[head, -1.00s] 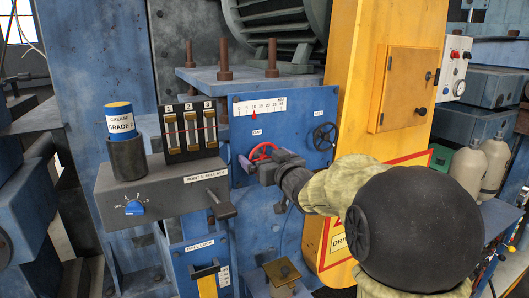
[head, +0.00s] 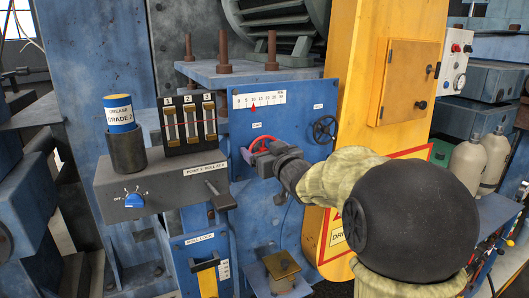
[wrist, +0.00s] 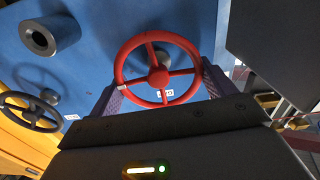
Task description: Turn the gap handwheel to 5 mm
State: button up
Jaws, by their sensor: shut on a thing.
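The red gap handwheel (head: 261,146) stands on the blue panel under the small "GAP" label. In the wrist view the handwheel (wrist: 158,76) sits between the two purple fingers of my gripper (wrist: 160,90), which is shut on its rim. In the head view my gripper (head: 256,155) partly hides the wheel. The white gap scale (head: 270,98) is above it, with numbers from 0 to 30. Its red pointer (head: 254,106) stands close to the 10 mark; the exact reading is too small to tell.
A black handwheel (head: 324,129) is on the panel to the right. The grey box (head: 165,185) with a blue knob (head: 135,201) juts out to the left, carrying a grease can (head: 121,114). The yellow guard (head: 357,75) rises behind my arm.

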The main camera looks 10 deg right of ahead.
jog(key=n+b, duration=0.4)
jog(key=b, duration=0.1)
jog(key=shift+a+f+n, duration=0.15)
jog(key=shift+f+n, duration=0.1)
jog(key=shift+n, duration=0.15)
jog(key=shift+s+a+r+n+b, duration=0.1)
jog(key=shift+n+b, duration=1.1)
jog(key=shift+n, duration=0.3)
jog(key=o, duration=0.9)
jog(key=b+v, duration=0.2)
jog(key=v, duration=1.5)
jog(key=shift+s, duration=0.2)
